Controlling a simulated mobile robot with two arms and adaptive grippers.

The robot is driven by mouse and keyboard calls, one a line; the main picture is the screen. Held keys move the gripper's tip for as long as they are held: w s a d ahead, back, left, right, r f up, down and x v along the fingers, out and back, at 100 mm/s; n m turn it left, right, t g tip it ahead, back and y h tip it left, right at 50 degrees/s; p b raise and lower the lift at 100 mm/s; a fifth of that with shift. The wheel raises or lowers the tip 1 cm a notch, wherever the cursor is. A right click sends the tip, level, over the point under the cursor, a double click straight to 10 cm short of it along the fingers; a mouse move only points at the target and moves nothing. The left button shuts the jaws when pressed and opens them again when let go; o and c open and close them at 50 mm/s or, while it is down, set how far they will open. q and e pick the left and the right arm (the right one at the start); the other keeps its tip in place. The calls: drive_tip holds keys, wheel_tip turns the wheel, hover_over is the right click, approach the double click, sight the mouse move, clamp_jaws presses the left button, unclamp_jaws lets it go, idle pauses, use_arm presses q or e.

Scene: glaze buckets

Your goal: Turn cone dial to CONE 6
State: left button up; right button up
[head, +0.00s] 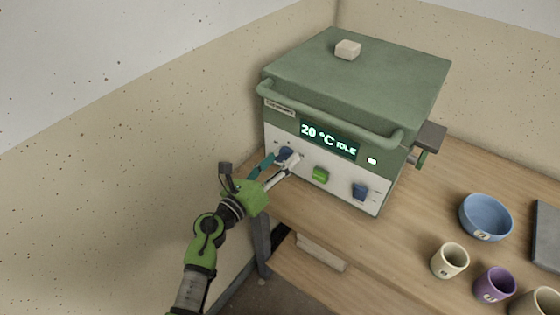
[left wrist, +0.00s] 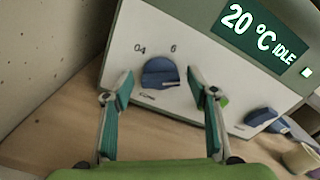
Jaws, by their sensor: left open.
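The green kiln (head: 355,85) has a white front panel, and its display reads 20 °C IDLE. The blue cone dial (head: 286,152) is at the left of the panel. In the left wrist view the dial (left wrist: 160,73) sits below the marks 04 and 6; I cannot tell which mark it points to. My left gripper (head: 279,163) is open at the dial, with its teal-lined fingers apart. In the left wrist view the gripper (left wrist: 159,78) has one finger either side of the dial, with gaps showing. My right gripper is not in view.
A green button (head: 320,175) and another blue knob (head: 360,191) are to the right on the panel. A handle bar (head: 330,122) juts out above. A blue bowl (head: 486,217) and several cups stand on the wooden table (head: 410,225). A wall is close on the left.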

use_arm(q)
drive_tip(key=shift+w+d, duration=0.2)
drive_tip(key=shift+w, duration=0.05)
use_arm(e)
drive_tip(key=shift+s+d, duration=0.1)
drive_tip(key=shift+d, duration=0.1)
use_arm(q)
drive_tip(key=c, duration=1.1)
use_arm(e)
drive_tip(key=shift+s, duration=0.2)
